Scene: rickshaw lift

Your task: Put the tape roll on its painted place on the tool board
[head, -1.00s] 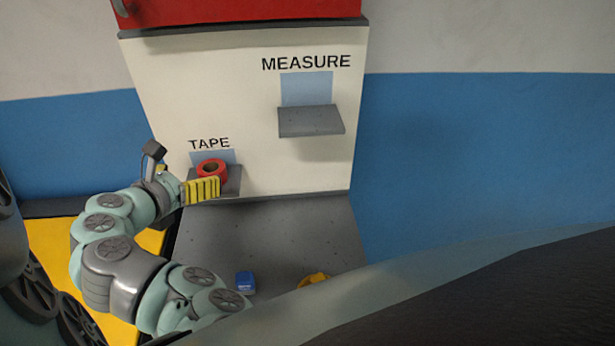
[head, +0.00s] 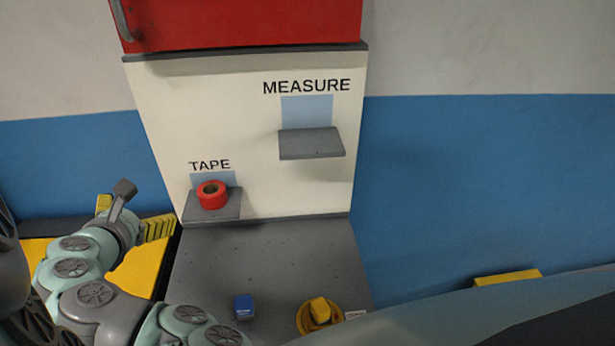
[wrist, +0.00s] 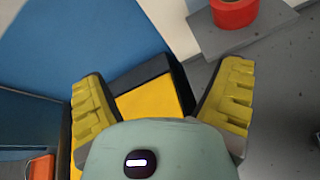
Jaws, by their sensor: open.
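The red tape roll (head: 212,196) lies flat on the small grey shelf (head: 230,212) under the TAPE label, in front of a light-blue painted patch (head: 229,179) on the white tool board (head: 230,110). In the wrist view, the tape roll (wrist: 234,12) shows at the top right on its shelf (wrist: 245,42). My gripper (head: 130,217) is to the left of that shelf and apart from the roll. In the wrist view, its yellow fingers (wrist: 165,105) are spread, with nothing held between them.
A grey shelf (head: 312,146) under the MEASURE label is empty. Below, a grey bench top (head: 270,260) carries a blue block (head: 244,307) and a yellow item on a round yellow base (head: 318,314). A red cabinet (head: 240,22) is above the board. A yellow-topped dark box (wrist: 150,105) lies below my fingers.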

